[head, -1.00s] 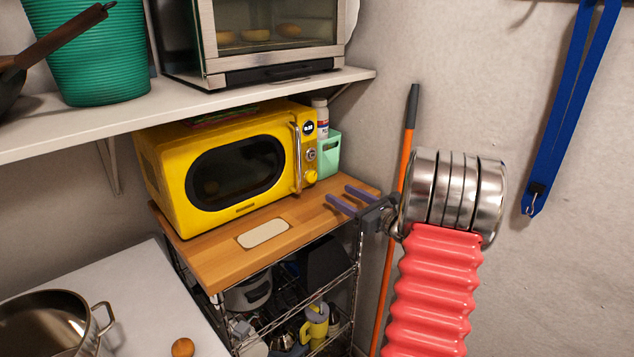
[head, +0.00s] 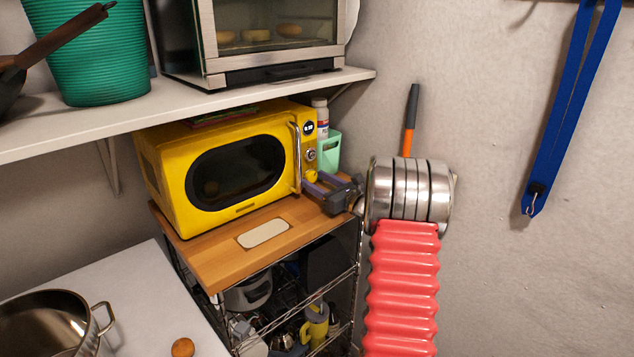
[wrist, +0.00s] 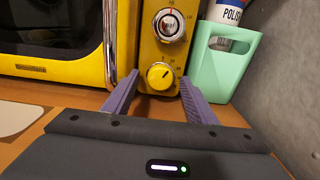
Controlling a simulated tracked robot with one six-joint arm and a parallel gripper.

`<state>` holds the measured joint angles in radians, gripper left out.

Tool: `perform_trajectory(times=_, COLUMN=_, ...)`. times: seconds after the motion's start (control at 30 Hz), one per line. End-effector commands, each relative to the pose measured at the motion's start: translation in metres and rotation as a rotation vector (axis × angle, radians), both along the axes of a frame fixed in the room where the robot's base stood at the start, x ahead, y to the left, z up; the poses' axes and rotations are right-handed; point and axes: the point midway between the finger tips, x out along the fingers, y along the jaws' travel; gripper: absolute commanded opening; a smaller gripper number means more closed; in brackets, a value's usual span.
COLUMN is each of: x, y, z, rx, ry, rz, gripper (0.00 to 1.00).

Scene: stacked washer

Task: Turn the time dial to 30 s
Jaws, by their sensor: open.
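The yellow microwave (head: 235,170) stands on the wooden top. In the wrist view its right panel has a silver upper dial (wrist: 169,25) with a red mark above it. Below it is a yellow lower dial (wrist: 160,76) with a dark pointer tilted to the upper right and small marks around it. I cannot read which one is the time dial. My gripper (head: 316,179) is open with its purple fingers pointing at the panel. In the wrist view the lower dial shows between the fingers, apparently untouched.
A vertical door handle (wrist: 110,40) is close left of my fingers. A mint green holder (wrist: 225,60) with a white bottle (wrist: 230,12) stands close on the right. The wooden top (head: 205,258) lies below, and a shelf (head: 250,95) hangs above the microwave.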

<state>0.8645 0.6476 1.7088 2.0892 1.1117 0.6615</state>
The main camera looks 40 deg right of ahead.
Motion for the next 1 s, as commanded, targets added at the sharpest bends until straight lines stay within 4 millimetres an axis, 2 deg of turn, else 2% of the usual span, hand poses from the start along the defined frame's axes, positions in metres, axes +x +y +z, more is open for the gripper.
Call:
perform_trajectory(times=0.17, x=-0.0002, y=-0.0001, z=-0.0001, rx=0.0, ry=0.0, rz=0.0, gripper=0.52)
perform_trajectory(times=0.73, x=-0.0005, y=-0.0001, z=-0.0002, rx=0.0, ry=0.001, rz=0.0, gripper=0.12)
perform_trajectory(times=1.0, x=-0.0006, y=-0.0001, z=-0.0002, rx=0.045, ry=0.002, rz=0.0, gripper=0.11)
